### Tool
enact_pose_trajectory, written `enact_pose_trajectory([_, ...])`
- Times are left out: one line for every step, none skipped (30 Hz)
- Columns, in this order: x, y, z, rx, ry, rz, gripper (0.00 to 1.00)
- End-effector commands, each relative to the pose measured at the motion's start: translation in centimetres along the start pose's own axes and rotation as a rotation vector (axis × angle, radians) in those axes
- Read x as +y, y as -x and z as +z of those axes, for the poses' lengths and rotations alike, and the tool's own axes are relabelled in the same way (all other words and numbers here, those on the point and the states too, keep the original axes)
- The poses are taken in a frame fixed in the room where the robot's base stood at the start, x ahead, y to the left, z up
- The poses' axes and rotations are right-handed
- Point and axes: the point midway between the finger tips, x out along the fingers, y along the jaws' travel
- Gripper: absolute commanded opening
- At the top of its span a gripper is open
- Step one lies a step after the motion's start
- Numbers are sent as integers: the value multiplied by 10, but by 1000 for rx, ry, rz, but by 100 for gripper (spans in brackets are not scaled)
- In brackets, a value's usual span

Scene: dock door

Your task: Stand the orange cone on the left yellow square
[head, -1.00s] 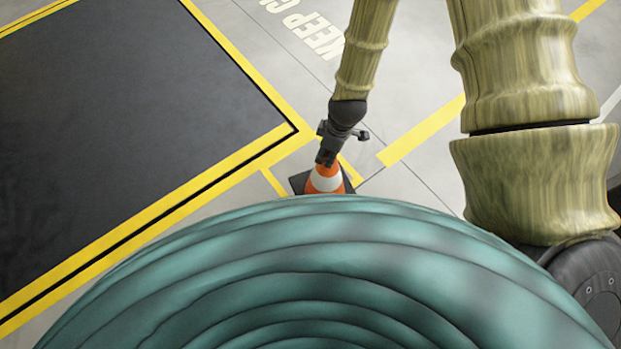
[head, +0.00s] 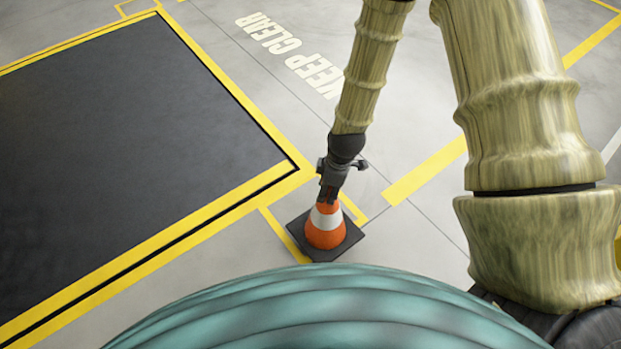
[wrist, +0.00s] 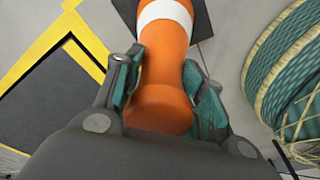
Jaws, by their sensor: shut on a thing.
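The orange cone (head: 325,236) has a white band and a square black base. It looks about upright in the head view, and whether its base touches the floor I cannot tell. My gripper (head: 328,199) is shut on its top. In the wrist view the fingers (wrist: 165,85) sit on both sides of the orange tip (wrist: 160,105). In the head view the cone appears inside a yellow outlined square (head: 276,226), with its base near or over the left line. A second yellow outline (head: 122,12) shows in part at the top left. The cone hides part of the near square.
A large dark panel (head: 120,130) with yellow borders lies to the left. "KEEP CLEAR" (head: 290,55) is painted on the grey floor beyond. A yellow stripe (head: 425,170) runs to the right. The floor around the cone is free.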

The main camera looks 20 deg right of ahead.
Motion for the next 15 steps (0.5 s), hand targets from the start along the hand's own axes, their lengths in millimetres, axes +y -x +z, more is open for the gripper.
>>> enact_pose_trajectory([10,-4,-6,2,1,3,0])
enact_pose_trajectory([14,-6,-9,1,0,4,0])
enact_pose_trajectory([20,-7,-13,1,0,3,0])
enact_pose_trajectory([26,-8,-16,1,0,4,0])
enact_pose_trajectory([30,-9,-19,1,1,3,0])
enact_pose_trajectory([36,-11,-23,1,1,3,0])
enact_pose_trajectory([41,-12,-26,1,1,3,0])
enact_pose_trajectory([46,-13,-29,0,1,2,0])
enact_pose_trajectory([52,-14,-34,1,1,3,0])
enact_pose_trajectory([57,-15,-36,1,0,2,0])
enact_pose_trajectory([62,-16,-39,1,0,3,0])
enact_pose_trajectory([68,-18,-43,1,0,2,0])
enact_pose_trajectory([72,-18,-46,1,1,2,0])
enact_pose_trajectory([76,-19,-49,1,1,3,0])
enact_pose_trajectory([80,-20,-52,0,1,1,0])
